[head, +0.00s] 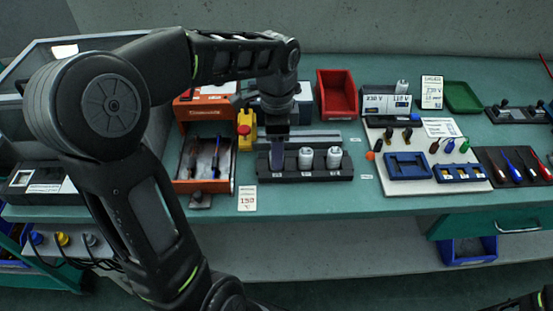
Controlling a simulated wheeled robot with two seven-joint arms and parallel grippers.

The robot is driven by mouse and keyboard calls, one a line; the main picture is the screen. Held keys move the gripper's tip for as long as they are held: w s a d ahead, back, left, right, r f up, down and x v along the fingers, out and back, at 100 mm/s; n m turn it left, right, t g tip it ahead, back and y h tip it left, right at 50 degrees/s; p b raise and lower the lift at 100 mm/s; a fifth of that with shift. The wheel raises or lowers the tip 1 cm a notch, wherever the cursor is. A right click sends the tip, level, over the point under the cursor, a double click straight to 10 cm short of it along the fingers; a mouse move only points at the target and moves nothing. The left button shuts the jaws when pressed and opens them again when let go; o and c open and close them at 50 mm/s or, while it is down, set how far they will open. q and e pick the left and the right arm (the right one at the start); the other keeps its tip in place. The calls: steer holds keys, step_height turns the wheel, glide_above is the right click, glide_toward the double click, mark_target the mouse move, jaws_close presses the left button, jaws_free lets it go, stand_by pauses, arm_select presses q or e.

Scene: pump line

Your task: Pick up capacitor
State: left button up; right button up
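A black rack (345,174) stands on the green bench. Two white capacitors, one in the middle (305,158) and one on the right (334,157), stand upright in it. My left gripper (277,150) points down over the rack's left end, left of the middle capacitor. Another light cylinder like a capacitor (402,87) stands on the white tester at the back. My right gripper is not in view; only a dark piece of my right arm shows at the bottom right corner.
An orange unit with an open drawer (205,165) and a yellow box with a red button (244,130) stand close left. A red bin (337,93) is behind. A white board with blue holders (408,166) lies right. A card (247,198) lies in front.

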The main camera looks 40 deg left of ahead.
arm_select(q)
step_height(320, 180, down, 3)
steer(key=shift+r, duration=0.2)
steer(key=shift+c, duration=0.3)
jaws_close()
stand_by(0.6)
